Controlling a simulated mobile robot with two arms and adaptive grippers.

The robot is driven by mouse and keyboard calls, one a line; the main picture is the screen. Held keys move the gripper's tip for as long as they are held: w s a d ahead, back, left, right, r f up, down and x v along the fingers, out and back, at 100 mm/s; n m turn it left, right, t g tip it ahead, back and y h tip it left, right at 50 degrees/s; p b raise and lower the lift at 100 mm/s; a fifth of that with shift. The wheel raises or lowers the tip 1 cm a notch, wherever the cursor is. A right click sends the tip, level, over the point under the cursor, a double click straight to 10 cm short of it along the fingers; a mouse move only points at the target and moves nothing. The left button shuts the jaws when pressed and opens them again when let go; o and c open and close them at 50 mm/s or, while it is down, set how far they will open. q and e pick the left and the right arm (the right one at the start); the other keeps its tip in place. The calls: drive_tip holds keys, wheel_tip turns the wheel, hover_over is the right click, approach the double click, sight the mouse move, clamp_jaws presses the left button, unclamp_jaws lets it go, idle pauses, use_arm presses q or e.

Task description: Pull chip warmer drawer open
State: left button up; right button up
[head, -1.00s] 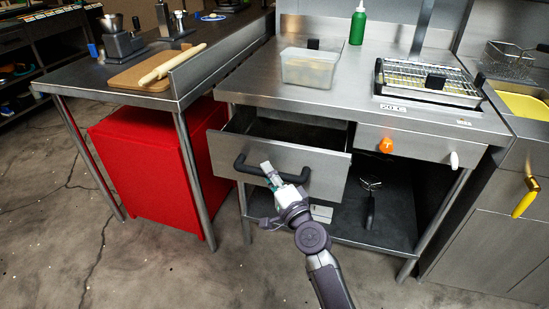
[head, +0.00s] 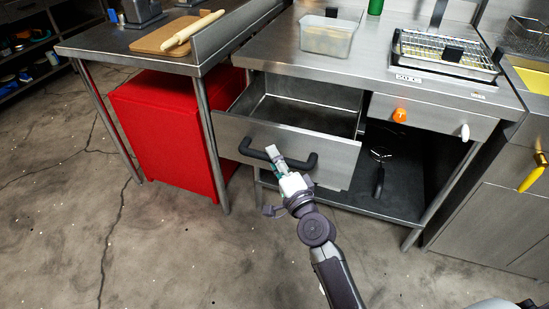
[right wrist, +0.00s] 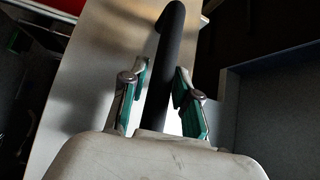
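The chip warmer drawer (head: 237,127) is a steel drawer under the counter, pulled well out, with its empty-looking inside showing from above. Its dark bar handle (head: 305,163) runs across the front. My right gripper (head: 273,157) is at the middle of this handle. In the right wrist view, the handle (right wrist: 170,35) passes between the two green-padded fingers of my right gripper (right wrist: 162,88). The drawer front also shows there (right wrist: 100,60). My left gripper is not in view.
A clear container (head: 327,36) and a wire-racked griddle (head: 445,55) stand on the steel counter (head: 290,60). A red box (head: 165,130) stands at left under another table. The floor (head: 180,245) in front is clear.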

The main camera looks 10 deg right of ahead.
drive_tip(key=shift+o, duration=1)
drive_tip(key=shift+s, duration=0.15)
drive_tip(key=v, duration=1.1)
drive_tip(key=shift+s, duration=0.35)
drive_tip(key=shift+d, duration=0.1)
